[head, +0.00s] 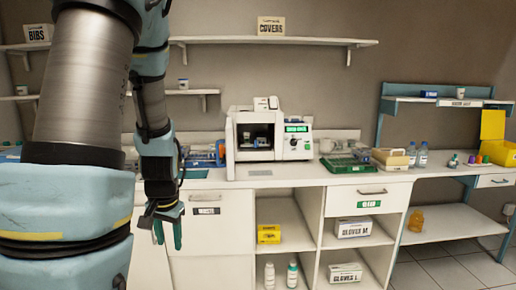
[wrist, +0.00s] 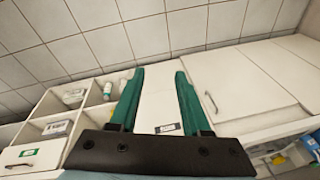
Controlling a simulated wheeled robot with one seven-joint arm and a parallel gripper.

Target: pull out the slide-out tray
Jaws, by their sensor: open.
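No part is clearly marked as the slide-out tray, so I cannot tell which it is. A white front drawer (head: 345,199) with a bar handle and green label is shut under the counter; it also shows in the wrist view (wrist: 18,166). A white panel (head: 238,222) labelled waste, with a dark handle, is flush with the cabinet left of the open shelves. My gripper (head: 167,232) hangs in front of the cabinet's left part, fingers down. In the wrist view my gripper (wrist: 160,72) is open and empty, its green fingers apart over the waste panel (wrist: 157,102).
A white machine (head: 232,168) stands on the counter. A green tray (head: 345,167) sits right of it. Open shelves hold glove boxes (head: 352,228) and bottles (head: 292,275). A blue-framed bench (head: 455,172) stands at the right. Tiled floor (wrist: 60,35) shows in the wrist view.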

